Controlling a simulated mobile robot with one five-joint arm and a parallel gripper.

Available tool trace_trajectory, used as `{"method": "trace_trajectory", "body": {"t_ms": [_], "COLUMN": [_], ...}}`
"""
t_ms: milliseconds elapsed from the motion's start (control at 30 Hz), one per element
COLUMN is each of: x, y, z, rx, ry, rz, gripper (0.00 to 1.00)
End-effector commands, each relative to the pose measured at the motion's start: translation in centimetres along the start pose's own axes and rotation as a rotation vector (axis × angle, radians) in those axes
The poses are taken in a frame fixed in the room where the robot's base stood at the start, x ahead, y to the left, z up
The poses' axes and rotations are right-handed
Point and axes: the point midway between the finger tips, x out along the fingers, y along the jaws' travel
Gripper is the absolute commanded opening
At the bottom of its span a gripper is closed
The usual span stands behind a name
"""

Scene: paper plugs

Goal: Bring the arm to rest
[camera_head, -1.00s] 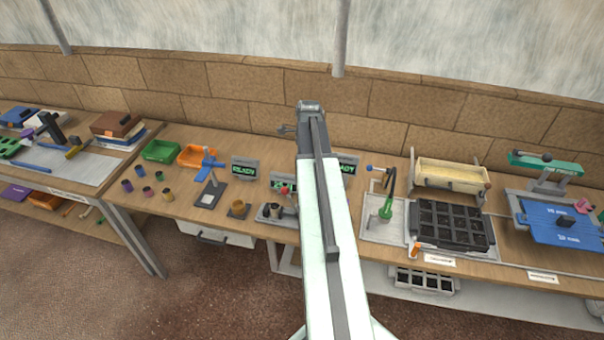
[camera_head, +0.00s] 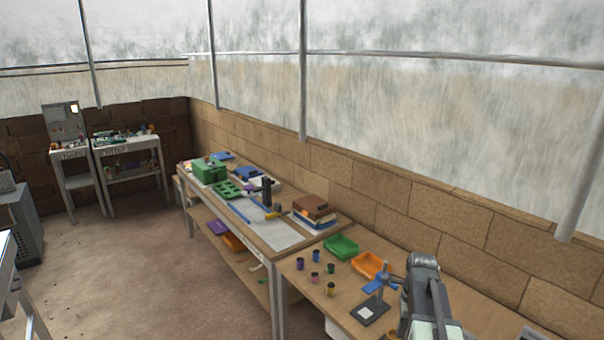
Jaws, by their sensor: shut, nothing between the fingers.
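The upper end of my arm (camera_head: 425,290) shows at the lower right, in front of the near bench. My gripper is not visible in this view, so its fingers cannot be seen. The near bench (camera_head: 302,268) carries a green tray (camera_head: 341,246), an orange tray (camera_head: 371,265), several small coloured cups (camera_head: 315,279) and a stand with a blue part (camera_head: 380,284). My arm hides part of the bench at the right.
A second bench (camera_head: 285,237) with books (camera_head: 315,208), a green box (camera_head: 210,171) and tools stands beyond. Two small tables (camera_head: 128,146) stand in the far left corner. A grey cabinet (camera_head: 22,220) is at the left edge. The floor (camera_head: 130,260) between is clear.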

Motion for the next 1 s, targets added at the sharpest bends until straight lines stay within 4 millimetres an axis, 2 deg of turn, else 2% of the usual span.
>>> {"method": "trace_trajectory", "body": {"t_ms": [33,100,167,233,300,400,533,667,1000], "x": [2.4,4.1,5.5,6.1,6.1,5.7,5.7,5.7,5.7], "y": [2.1,5.0,8.1,10.5,11.9,12.5,12.3,12.3,12.3], "z": [4.2,9.3,13.1,15.2,15.7,14.9,14.8,15.0,15.0], "rx": [-0.148,-0.428,-0.733,-1.055,-1.327,-1.624,-1.875,-1.967,-1.970], "ry": [0.008,0.021,0.033,0.047,0.056,0.067,0.071,0.069,0.068], "rz": [0.004,0.009,0.014,0.020,0.027,0.038,0.048,0.051,0.051], "gripper": [0.00,0.00,0.00,0.00,0.00,0.00,0.00,0.00,0.00]}}
